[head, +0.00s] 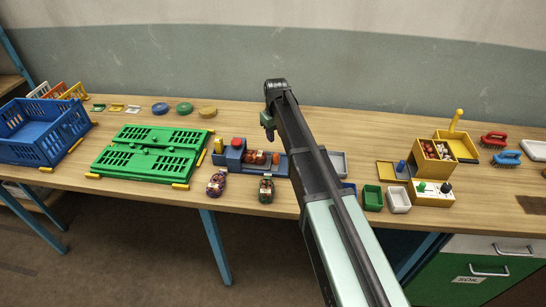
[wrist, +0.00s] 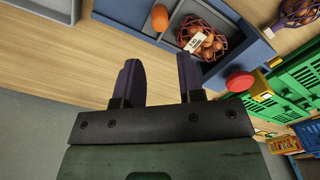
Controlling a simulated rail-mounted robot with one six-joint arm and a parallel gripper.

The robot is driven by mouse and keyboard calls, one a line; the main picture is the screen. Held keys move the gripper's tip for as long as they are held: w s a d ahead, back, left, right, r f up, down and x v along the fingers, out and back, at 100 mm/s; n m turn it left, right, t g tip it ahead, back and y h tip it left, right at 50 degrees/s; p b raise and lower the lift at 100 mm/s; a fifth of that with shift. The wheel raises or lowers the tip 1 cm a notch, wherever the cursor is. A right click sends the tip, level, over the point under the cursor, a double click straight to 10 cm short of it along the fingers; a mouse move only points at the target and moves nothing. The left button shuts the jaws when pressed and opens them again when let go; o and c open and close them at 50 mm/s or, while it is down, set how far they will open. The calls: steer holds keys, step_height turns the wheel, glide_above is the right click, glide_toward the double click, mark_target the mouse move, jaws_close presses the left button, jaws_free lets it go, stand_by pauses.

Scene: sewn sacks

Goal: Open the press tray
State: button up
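A long blue unit (head: 280,169) lies mid-table, with a red knob (head: 237,142) and a yellow block (head: 218,145) at its left end. Its open compartment holds netted orange-brown goods with a white label, also seen in the wrist view (wrist: 208,42). A yellow box (head: 428,158) with small items stands at the right, beside a yellow upright lever (head: 456,120). I cannot tell for certain which part is the press tray. My gripper (wrist: 158,82) is open and empty above the table, near the blue unit; its fingers are spread apart and touch nothing visible.
Two netted sacks (head: 217,184) (head: 266,189) lie at the front edge. Green (head: 372,198) and white (head: 398,199) bins stand right. The table behind the blue unit looks clear.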

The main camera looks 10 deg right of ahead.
mark_target(276, 154)
step_height(276, 154, down, 10)
steer(key=b, duration=0.8)
steer(key=shift+b, duration=0.4)
steer(key=shift+r, duration=0.2)
steer(key=shift+c, duration=0.5)
jaws_close()
